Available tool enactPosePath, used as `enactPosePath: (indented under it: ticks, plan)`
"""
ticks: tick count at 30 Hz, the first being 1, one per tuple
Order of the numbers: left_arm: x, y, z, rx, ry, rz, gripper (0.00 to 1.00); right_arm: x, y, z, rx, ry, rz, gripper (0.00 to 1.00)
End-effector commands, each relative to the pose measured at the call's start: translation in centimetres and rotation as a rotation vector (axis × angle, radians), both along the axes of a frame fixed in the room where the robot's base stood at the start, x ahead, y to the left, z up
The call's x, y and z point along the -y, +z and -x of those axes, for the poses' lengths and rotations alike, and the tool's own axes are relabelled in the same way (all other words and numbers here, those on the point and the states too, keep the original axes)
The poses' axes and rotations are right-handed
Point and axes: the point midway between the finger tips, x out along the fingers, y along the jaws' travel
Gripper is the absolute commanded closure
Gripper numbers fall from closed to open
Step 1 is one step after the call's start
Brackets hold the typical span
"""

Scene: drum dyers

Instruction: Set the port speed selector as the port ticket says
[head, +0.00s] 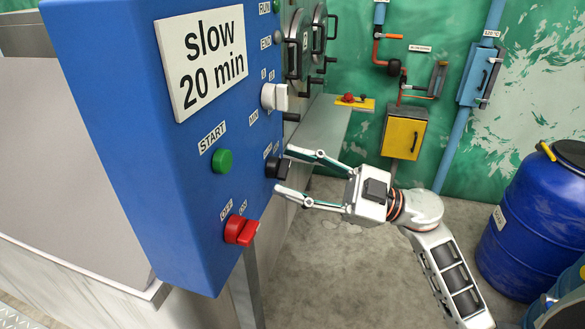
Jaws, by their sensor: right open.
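The port ticket (202,58) is a white plate on the blue control box (150,130), reading "slow 20 min". A black knob (273,167) is on the box's front face, seen very obliquely; its small labels are too slanted to read, so its setting cannot be told. A white knob (273,97) is above it, near a "MIN" label. My right gripper (283,169) is open, its two fingers pointing left at the black knob, one tip above and one below it. Whether they touch it cannot be told. My left gripper is not in view.
A green START button (222,160) and a red OFF/ON switch (240,230) are on the same box, the red switch just below-left of my right gripper. A blue drum (535,235) stands at the right. The concrete floor between is clear.

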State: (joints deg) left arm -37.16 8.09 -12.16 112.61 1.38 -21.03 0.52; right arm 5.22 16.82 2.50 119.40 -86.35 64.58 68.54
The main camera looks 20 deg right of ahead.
Motion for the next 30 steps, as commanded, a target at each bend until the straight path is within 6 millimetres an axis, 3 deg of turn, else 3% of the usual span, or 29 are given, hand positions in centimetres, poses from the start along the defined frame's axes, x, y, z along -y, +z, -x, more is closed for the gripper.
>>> enactPosePath:
  ticks: [10, 15, 30]
  plan:
    - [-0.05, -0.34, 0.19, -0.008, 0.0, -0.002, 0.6, -0.47, 0.16, -0.21, 0.0, 0.0, 0.0, 0.56]
    - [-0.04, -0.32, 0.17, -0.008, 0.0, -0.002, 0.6, -0.47, 0.16, -0.19, 0.0, 0.0, 0.0, 0.94]
    - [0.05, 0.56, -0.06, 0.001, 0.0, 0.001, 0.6, -0.41, 0.2, -0.22, 0.077, 0.002, 0.057, 0.94]
